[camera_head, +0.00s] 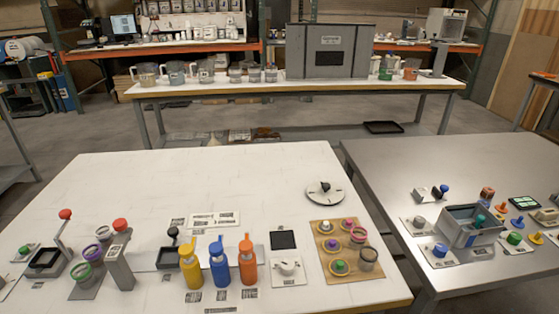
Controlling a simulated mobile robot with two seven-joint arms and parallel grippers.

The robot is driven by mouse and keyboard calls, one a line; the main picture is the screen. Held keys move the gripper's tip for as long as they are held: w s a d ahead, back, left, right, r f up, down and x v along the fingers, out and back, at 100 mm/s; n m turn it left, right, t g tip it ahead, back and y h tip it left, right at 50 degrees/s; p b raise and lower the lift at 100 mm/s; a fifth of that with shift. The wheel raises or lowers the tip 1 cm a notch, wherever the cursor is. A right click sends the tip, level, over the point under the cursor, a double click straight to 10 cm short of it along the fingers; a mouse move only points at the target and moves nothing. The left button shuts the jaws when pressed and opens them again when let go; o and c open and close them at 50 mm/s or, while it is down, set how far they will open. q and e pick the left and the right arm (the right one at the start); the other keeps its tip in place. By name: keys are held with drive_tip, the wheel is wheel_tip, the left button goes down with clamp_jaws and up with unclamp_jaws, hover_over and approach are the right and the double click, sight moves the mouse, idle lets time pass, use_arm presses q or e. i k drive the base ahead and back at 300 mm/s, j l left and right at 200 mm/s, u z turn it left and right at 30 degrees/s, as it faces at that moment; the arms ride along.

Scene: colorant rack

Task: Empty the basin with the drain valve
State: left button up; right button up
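A grey open-topped basin (449,231) stands on the metal table at the right. A teal-topped object (479,220) shows inside or at the right part of it; how much liquid the basin holds is too small to tell. A blue knob (440,250) sits on a plate in front of the basin, and a green knob (514,238) sits to its right. A pale knob (419,221) sits to its left. I cannot tell which of these is the drain valve. Neither of my grippers is in view.
The white table (130,185) at the left holds levers, several coloured bottles (219,262) and a wooden board (350,272) with knobs. Orange pieces (501,205) stand right of the basin. The metal table's (385,165) back left is clear. A narrow gap separates the tables.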

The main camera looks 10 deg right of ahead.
sight(419, 222)
drive_tip(key=z, duration=1.25)
